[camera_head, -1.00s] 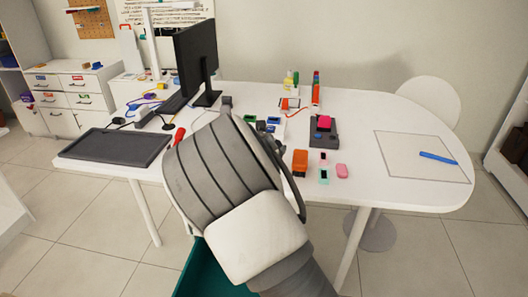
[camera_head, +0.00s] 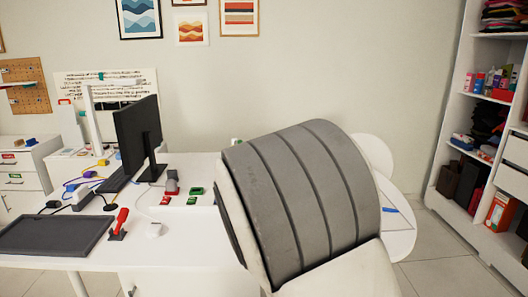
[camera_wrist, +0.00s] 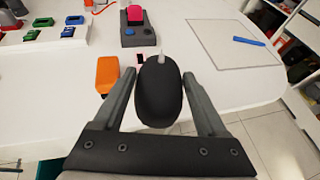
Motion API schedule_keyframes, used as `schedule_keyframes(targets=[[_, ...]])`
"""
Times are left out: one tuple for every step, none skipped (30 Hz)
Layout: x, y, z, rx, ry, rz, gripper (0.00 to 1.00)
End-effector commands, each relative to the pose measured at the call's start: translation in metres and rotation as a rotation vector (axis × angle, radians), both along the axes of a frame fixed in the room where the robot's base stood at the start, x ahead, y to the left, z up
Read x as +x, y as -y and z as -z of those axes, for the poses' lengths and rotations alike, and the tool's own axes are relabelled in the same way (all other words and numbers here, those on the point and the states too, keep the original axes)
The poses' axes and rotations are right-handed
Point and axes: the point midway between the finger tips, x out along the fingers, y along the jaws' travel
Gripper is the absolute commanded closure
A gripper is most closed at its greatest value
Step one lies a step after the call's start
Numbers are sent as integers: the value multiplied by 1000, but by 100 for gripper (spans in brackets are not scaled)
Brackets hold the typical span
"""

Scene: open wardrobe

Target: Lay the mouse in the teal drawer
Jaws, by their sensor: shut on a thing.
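The black mouse (camera_wrist: 158,95) is between the two fingers of my gripper (camera_wrist: 159,74) in the wrist view, and the gripper is shut on it. The mouse is held up in front of the white table. In the head view my arm hides the gripper and the mouse. A small part of the teal drawer (camera_wrist: 48,170) shows at the lower left of the wrist view, below the table edge; its inside is hidden there. I do not see the drawer in the head view.
The white table (camera_head: 180,258) holds a monitor (camera_head: 138,133), a dark pad (camera_head: 52,236) and a red-handled tool (camera_head: 119,222). An orange box (camera_wrist: 107,73) is just left of the mouse in the wrist view. Shelves (camera_head: 478,150) stand at the right.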

Motion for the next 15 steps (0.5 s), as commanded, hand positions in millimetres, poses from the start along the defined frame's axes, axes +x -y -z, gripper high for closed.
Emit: schedule_keyframes(targets=[[-10, 20, -5, 3, -2, 25, 83], [-16, 30, -6, 2, -2, 34, 83], [-24, 42, -8, 2, -1, 47, 83], [-29, 51, -9, 4, -1, 56, 83], [-35, 59, -10, 4, 0, 65, 83], [-42, 68, -11, 3, 1, 73, 83], [-48, 74, -12, 4, 3, 80, 83], [-52, 79, -13, 6, 4, 85, 83], [-58, 86, -14, 6, 5, 91, 83], [-62, 90, -14, 6, 6, 95, 83], [-66, 94, -15, 6, 7, 99, 83], [-70, 97, -15, 7, 7, 101, 83], [-72, 100, -16, 7, 9, 102, 83], [-74, 101, -16, 7, 10, 105, 83], [-77, 103, -16, 8, 11, 107, 83]])
